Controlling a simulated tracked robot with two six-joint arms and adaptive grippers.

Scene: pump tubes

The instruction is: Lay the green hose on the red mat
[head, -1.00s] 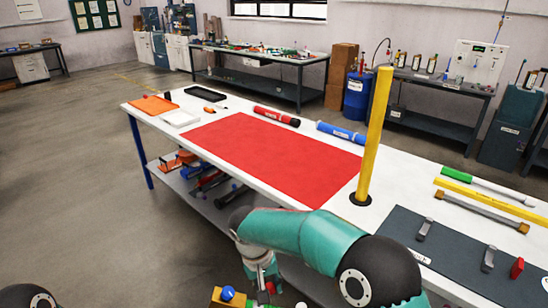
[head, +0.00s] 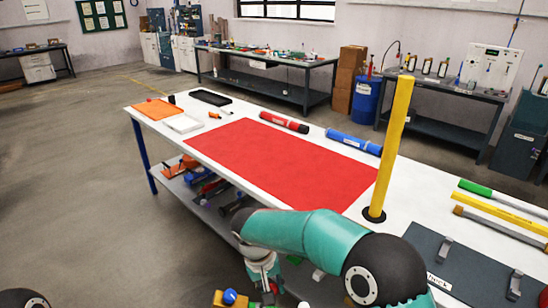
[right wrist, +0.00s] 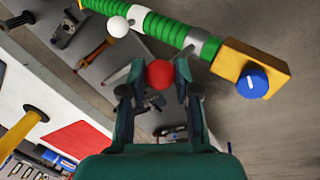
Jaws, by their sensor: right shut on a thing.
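The green hose (right wrist: 170,30) is ribbed, with pale collars, a white ball, a red ball (right wrist: 160,74) and a yellow end block (right wrist: 250,68) with a blue knob. It crosses the top of the right wrist view. My right gripper (right wrist: 160,82) is shut on the red ball beside the hose. In the head view, the block (head: 229,303) shows at the bottom edge; my arm hides much of the hose. The red mat (head: 300,160) lies flat and empty on the white table, beyond my right arm. My left gripper is out of view.
A yellow post (head: 390,150) stands upright on the table at the mat's right corner. A red tube (head: 284,122) and a blue tube (head: 353,142) lie along the mat's far edge. An orange tray (head: 158,108) is at the left. Tools lie on the lower shelf (head: 222,206).

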